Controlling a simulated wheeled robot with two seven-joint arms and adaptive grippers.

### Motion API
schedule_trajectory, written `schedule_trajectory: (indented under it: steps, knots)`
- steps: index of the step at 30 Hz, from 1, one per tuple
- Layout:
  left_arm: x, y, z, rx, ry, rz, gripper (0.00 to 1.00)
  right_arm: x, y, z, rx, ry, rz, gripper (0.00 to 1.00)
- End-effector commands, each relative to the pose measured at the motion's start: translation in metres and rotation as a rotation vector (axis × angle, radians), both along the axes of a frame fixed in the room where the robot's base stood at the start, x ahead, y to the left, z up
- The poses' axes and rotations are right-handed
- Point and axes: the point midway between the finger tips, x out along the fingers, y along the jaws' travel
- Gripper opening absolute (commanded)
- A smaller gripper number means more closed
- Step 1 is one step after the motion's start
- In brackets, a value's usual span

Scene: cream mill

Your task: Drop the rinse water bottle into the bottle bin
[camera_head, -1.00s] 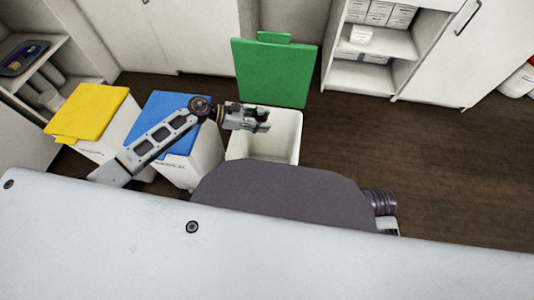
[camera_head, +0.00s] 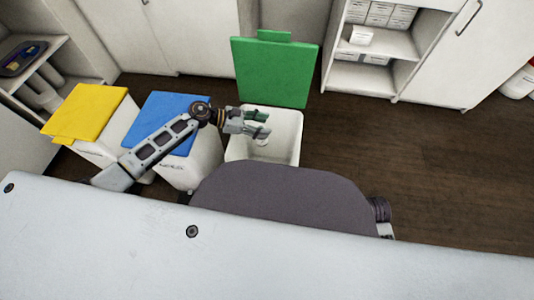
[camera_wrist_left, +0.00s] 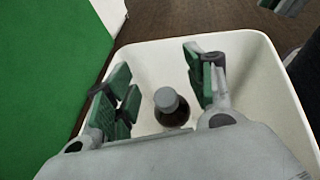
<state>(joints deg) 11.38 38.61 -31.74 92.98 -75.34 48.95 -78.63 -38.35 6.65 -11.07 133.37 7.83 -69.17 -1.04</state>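The bottle bin is a white open bin (camera_head: 291,151) with a raised green lid (camera_head: 273,73). It also shows in the left wrist view (camera_wrist_left: 262,62). My left gripper (camera_head: 259,124) is over the bin's opening with its green-padded fingers spread; the wrist view also shows them apart (camera_wrist_left: 160,92). The rinse water bottle (camera_wrist_left: 171,106) is dark with a grey cap. It appears upright between and below the fingers, inside the bin's outline; I cannot tell whether it rests on the bottom. A small pale shape in the bin in the head view may be its cap.
A blue-lidded bin (camera_head: 163,118) and a yellow-lidded bin (camera_head: 88,112) stand left of the bottle bin. White cabinets and shelves line the back. The dark floor (camera_head: 440,165) to the right is clear. What may be part of my right gripper is at the wrist view's top-right edge.

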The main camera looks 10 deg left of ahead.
Motion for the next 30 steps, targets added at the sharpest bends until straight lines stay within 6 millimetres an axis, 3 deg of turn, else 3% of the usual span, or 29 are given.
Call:
schedule_trajectory:
  steps: [17,30]
  knots:
    - [-0.001,0.005,0.001,0.001,0.001,0.0,0.66,0.001,0.001,0.001,0.0,-0.002,0.001,0.4]
    - [-0.012,0.044,0.017,0.002,0.001,0.001,0.66,0.0,0.0,0.001,0.0,-0.001,0.001,0.4]
